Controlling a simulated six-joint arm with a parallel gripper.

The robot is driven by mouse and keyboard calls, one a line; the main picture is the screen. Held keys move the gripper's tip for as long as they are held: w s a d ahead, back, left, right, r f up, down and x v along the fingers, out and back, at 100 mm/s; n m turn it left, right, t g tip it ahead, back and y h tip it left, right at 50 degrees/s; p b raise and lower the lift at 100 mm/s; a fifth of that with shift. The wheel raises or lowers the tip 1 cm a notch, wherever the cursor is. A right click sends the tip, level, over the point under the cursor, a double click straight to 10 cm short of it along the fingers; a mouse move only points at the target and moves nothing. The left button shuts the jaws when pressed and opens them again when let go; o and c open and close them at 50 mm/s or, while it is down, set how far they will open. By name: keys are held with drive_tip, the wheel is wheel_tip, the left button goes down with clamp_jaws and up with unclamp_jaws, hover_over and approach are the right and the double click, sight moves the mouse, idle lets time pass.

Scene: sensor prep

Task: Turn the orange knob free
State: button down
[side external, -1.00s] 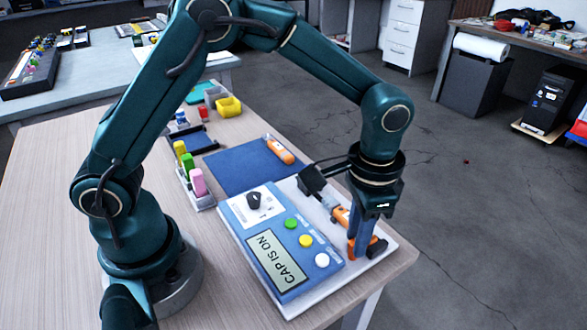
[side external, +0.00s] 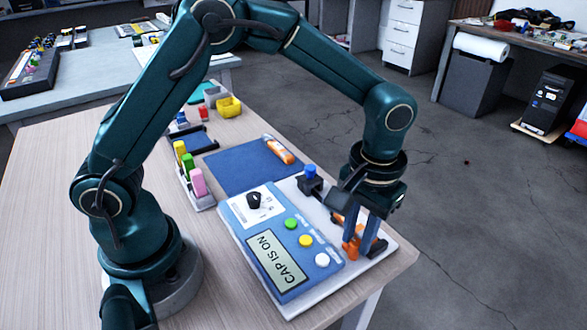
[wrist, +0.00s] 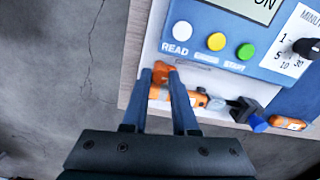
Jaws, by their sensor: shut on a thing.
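The orange knob (side external: 350,247) is at the front right of the white tray (side external: 392,243). In the wrist view the orange knob (wrist: 162,70) is between the tips of my gripper (wrist: 161,76), which is shut on it. In the side view my gripper (side external: 361,240) points down, its fingers hiding part of the knob. An orange and white sensor (wrist: 185,97) lies beside the knob, partly behind the fingers. Its far end is near a dark clamp with a blue top (side external: 310,172). I cannot tell whether the knob is loose.
The blue console (side external: 275,240) reads "CAP IS ON" and has green, yellow and white buttons and a black dial (side external: 254,200).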

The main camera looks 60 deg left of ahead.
sight(357, 243)
idle(0.3)
drive_tip(key=c, duration=0.7)
unclamp_jaws()
drive_tip(key=shift+r, duration=2.6)
